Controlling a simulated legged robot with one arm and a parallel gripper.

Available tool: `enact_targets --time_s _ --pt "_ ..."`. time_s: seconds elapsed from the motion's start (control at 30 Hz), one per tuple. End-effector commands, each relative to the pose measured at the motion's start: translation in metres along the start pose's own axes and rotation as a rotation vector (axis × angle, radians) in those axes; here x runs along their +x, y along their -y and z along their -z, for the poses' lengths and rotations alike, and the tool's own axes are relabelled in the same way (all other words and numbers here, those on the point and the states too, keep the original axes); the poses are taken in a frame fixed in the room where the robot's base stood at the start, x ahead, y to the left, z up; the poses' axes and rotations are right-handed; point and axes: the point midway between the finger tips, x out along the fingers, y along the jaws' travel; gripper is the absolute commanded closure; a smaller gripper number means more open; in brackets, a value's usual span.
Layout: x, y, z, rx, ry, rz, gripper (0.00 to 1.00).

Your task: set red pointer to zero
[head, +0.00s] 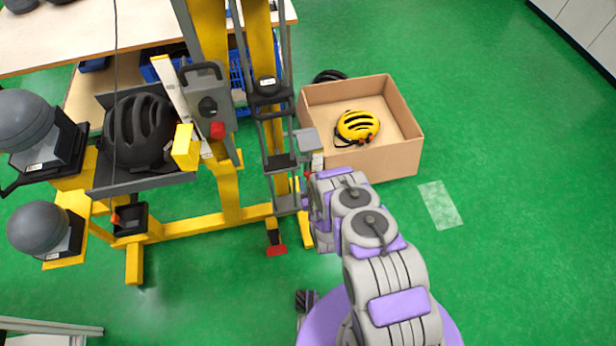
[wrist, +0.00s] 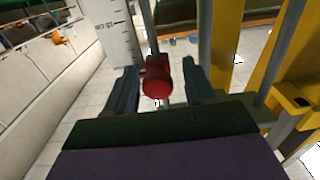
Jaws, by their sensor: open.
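The red pointer (wrist: 157,78) shows in the wrist view as a round red knob next to a grey rod. A white ruler (wrist: 117,36) with dark marks stands just left of it. My gripper (wrist: 159,66) is open, with one dark finger on each side of the knob. Whether either finger touches it cannot be told. In the head view my arm reaches to the right side of the yellow tower (head: 231,195), and my fingers are mostly hidden there. The ruler's zero mark cannot be read.
A cardboard box (head: 360,160) with a yellow helmet (head: 357,126) stands right of the tower. A black helmet (head: 139,132) sits on the tower's carriage at left. Grey ball-shaped head forms (head: 38,228) are at far left. Green floor is free at the right.

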Motion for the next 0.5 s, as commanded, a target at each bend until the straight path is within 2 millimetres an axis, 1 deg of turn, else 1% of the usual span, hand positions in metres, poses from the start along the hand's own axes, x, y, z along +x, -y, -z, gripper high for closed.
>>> enact_targets --time_s 0.13,0.5 --pt "0.0001 -0.0007 -0.0002 0.000 0.000 -0.001 0.47" --pt "0.0008 0.0008 -0.0010 -0.003 0.002 -0.001 0.82"
